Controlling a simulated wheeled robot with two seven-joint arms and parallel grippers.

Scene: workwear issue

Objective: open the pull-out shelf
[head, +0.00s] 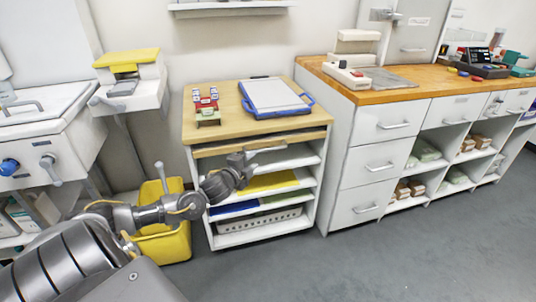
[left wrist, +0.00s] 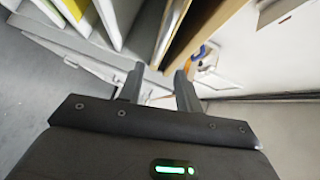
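The pull-out shelf (head: 222,150) is a wooden board just under the top of the white cart, with a pale bar handle (head: 268,149) along its front. It looks pushed in, its front about level with the cart. My left gripper (head: 248,158) is in front of the shelf, close to the left end of the handle. In the left wrist view, the fingers of my left gripper (left wrist: 160,88) stand apart, with the edges of the cart's boards beyond them. I cannot tell whether the handle lies between them. My right gripper is not in view.
On the cart top (head: 225,100) are a blue-rimmed tray (head: 272,96) and a red and green device (head: 207,107). A yellow bin (head: 165,240) stands left of the cart. A drawer cabinet (head: 352,150) stands close on its right. The floor (head: 300,265) in front is clear.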

